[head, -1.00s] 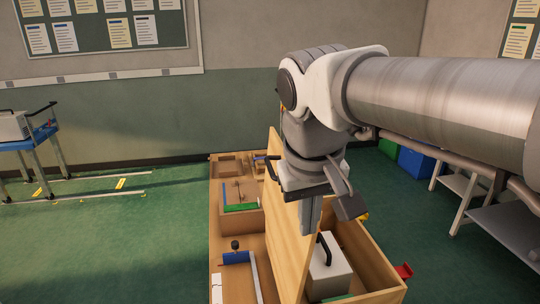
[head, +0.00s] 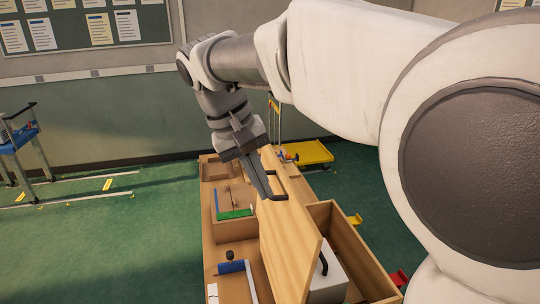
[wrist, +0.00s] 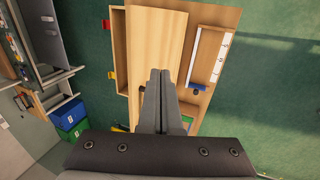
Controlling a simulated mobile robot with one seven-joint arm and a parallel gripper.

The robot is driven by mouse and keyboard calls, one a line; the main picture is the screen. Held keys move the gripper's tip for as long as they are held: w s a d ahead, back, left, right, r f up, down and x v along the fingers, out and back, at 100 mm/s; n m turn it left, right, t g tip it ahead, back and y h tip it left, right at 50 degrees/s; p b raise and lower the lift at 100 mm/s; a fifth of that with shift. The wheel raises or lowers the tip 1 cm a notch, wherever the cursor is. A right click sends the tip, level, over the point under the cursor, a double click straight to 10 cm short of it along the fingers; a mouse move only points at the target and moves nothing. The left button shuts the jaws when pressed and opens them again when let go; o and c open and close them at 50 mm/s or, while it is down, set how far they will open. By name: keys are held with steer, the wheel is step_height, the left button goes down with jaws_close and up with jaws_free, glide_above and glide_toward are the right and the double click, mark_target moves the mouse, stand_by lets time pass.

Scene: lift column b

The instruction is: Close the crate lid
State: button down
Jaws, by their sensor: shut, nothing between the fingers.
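The wooden crate (head: 374,265) stands on the bench at the right in the head view, with its top open. A pale box with a black handle (head: 328,284) sits inside it. The wooden crate lid (head: 288,232) stands up steeply along the crate's left side. It also shows as a broad panel in the wrist view (wrist: 153,42). My gripper (head: 268,194) is shut and empty, near the lid's far upper end. In the wrist view its fingers (wrist: 160,76) overlap the lid panel; I cannot tell whether they touch it.
Left of the lid, the bench (head: 236,254) holds trays, a green block (head: 235,213) and a blue cylinder (head: 231,267). A yellow cart (head: 308,153) stands beyond the bench. Red (head: 398,278) and yellow catches stick out from the crate's right side.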

mark_target(301, 222)
steer(key=d+f, duration=0.2)
steer(key=w+d+f, duration=0.1)
steer(key=d+f, duration=0.2)
steer(key=shift+w+d+f+p, duration=0.3)
steer(key=shift+d+f+p, duration=0.05)
steer(key=shift+d, duration=0.1)
